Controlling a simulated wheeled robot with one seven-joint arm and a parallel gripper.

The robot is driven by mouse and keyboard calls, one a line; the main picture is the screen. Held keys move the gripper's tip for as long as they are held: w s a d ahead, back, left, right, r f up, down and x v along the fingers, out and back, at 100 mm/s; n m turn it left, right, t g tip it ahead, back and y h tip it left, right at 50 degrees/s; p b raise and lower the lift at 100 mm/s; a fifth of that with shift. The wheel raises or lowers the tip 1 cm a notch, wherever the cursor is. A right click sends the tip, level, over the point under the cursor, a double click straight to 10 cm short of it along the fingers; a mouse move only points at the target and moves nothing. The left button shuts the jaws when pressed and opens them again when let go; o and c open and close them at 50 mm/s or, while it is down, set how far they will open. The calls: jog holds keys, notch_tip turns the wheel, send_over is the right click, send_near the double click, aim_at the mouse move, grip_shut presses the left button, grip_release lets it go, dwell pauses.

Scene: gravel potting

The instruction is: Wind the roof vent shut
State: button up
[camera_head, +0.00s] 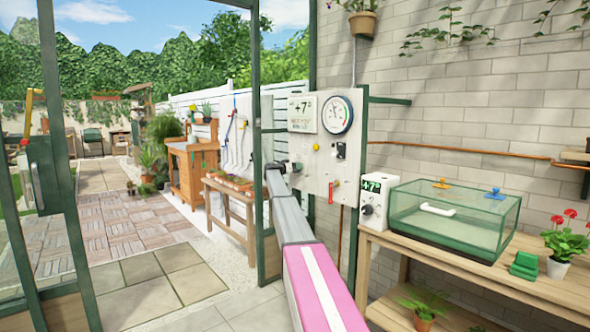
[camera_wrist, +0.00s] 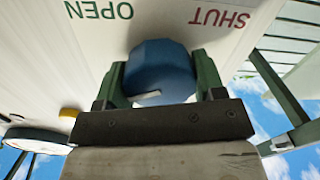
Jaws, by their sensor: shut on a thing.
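A blue knob (camera_wrist: 160,70) stands on a white panel (camera_wrist: 40,50) in the wrist view. The words OPEN and SHUT appear upside down beyond it, OPEN on the left and SHUT on the right. My gripper (camera_wrist: 162,85) is shut on the knob, with a green finger on each side. A small pale mark shows on the knob's near, left part. In the head view the control panel (camera_head: 318,185) is on the wall past my arm, and the knob is not clearly visible there. I cannot make out the roof vent in either view.
A glass-sided case (camera_head: 450,215) and potted red flowers (camera_head: 563,245) stand on a wooden bench (camera_head: 400,265) at right. A green door frame (camera_head: 268,240) is close to my arm.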

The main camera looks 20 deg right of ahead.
jog(key=n, duration=0.8)
jog(key=shift+w+a+f, duration=0.1)
jog(key=n+g, duration=0.1)
jog(key=n, duration=0.5)
jog(key=shift+f+n, duration=0.1)
jog(key=shift+n, duration=0.3)
jog(key=n, duration=0.3)
jog(key=shift+n, duration=0.3)
jog(key=n, duration=0.4)
jog(key=shift+f, duration=0.1)
jog(key=n, duration=0.3)
jog(key=shift+n, duration=0.4)
jog(key=shift+f+n+h, duration=0.1)
jog(key=shift+n+h, duration=0.2)
jog(key=shift+n, duration=1.6)
